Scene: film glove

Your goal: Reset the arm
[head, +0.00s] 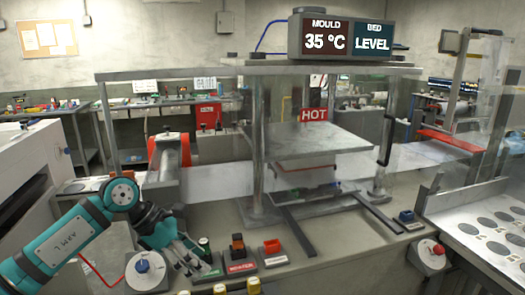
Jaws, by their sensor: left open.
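My left arm (75,237), teal and grey and marked "ARM L", comes in from the lower left in the head view. Its left gripper (190,262) is open and points down to the right over the front bench, beside a green control (204,244). I see nothing held in it; whether its fingertips touch the bench or a control is unclear. My right arm and gripper are out of view.
A press (325,138) with a red "HOT" sign (313,115) stands centrally under a display (345,36) reading "35 °C" and "LEVEL". Orange (238,247) and red (273,246) switches, a blue knob (142,266) and yellow-topped buttons (253,286) crowd the bench front. A perforated tray (485,232) lies right.

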